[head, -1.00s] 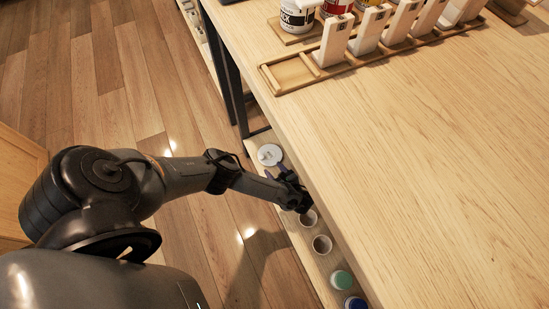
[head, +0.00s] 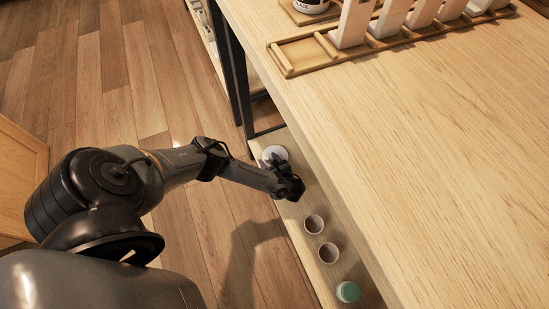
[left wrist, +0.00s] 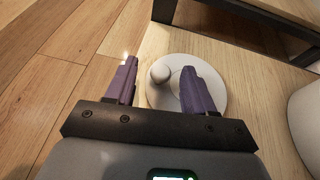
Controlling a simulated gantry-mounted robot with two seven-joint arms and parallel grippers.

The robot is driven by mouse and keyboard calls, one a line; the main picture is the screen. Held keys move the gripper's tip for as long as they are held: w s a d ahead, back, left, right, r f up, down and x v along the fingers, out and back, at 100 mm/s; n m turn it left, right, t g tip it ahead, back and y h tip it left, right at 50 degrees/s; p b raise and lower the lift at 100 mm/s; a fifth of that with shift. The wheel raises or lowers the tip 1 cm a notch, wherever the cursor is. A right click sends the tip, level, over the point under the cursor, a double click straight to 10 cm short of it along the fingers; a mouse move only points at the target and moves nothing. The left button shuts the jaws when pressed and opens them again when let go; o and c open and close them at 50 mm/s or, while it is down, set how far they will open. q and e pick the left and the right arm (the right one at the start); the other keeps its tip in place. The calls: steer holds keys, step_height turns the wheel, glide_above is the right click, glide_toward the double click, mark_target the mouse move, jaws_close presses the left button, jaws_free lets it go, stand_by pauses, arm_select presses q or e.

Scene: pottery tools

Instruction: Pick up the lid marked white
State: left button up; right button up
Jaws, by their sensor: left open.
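A round white lid (head: 275,153) with a round knob lies on the lower shelf under the table's left edge, near a dark table leg. In the left wrist view the lid (left wrist: 212,98) is ahead of me, and its knob shows in the gap between my fingers. Any marking on it is unreadable. My left gripper (head: 283,177) is open, close to the lid; its purple fingers also show in the left wrist view (left wrist: 159,68). The right finger covers part of the lid. I cannot tell whether either finger touches it. My right gripper is not in view.
Two open cups (head: 314,224) (head: 328,253) and a green-topped jar (head: 348,292) stand on the shelf (head: 298,250). The tabletop (head: 430,150) overhangs beside my arm, with a wooden rack (head: 300,58) of upright pale blocks. A dark table leg (head: 241,90) stands behind the lid.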

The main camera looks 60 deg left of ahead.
arm_select(q)
steer(key=shift+d, duration=0.2)
steer(key=shift+a, duration=0.15)
steer(key=c, duration=1)
jaws_close()
steer(key=shift+r, duration=0.1)
